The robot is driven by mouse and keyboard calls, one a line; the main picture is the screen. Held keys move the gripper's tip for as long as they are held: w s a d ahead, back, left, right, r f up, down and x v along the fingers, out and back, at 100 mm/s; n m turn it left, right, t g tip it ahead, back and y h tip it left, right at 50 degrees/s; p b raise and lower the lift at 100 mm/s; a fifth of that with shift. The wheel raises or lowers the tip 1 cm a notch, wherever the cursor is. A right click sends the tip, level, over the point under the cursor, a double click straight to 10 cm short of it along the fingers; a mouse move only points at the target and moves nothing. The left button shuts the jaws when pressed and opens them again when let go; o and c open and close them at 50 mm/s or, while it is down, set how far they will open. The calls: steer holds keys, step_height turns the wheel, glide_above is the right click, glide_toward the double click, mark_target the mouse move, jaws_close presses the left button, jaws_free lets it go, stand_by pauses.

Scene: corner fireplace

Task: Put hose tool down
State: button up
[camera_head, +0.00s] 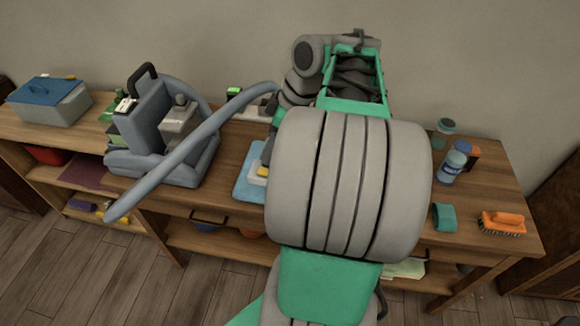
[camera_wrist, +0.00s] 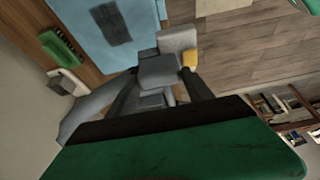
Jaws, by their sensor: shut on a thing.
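My gripper (camera_wrist: 160,84) is shut on the grey hose tool (camera_wrist: 158,70), which sits between its two dark fingers in the wrist view. The tool has a pale grey head (camera_wrist: 178,40) and a yellow part (camera_wrist: 190,59). In the head view only the tool's pale, yellow-marked end (camera_head: 260,172) shows, over a blue mat (camera_head: 246,187). My arm hides the rest. The mat also shows in the wrist view (camera_wrist: 85,18). I cannot tell whether the tool touches it. A grey hose (camera_head: 180,155) crosses in front of the grey cleaning machine (camera_head: 150,130).
A grey box with a blue lid (camera_head: 48,98) stands at the bench's left end. A blue-and-white bottle (camera_head: 453,163), a green sponge-like piece (camera_head: 444,217) and an orange brush (camera_head: 502,223) are on the right. A green brush (camera_wrist: 62,48) shows in the wrist view.

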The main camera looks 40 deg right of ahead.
steer(key=w+d+f, duration=0.2)
steer(key=d+f, duration=0.2)
steer(key=w+d+f+p, duration=0.1)
steer(key=w+d+f, duration=0.1)
steer(key=d+f, duration=0.2)
steer(key=w+d+f+p, duration=0.1)
steer(key=w+d+f, duration=0.1)
steer(key=d+f, duration=0.2)
steer(key=shift+w+d, duration=0.2)
steer(key=shift+w, duration=0.1)
steer(key=shift+f, duration=0.55)
steer(key=o, duration=1.3)
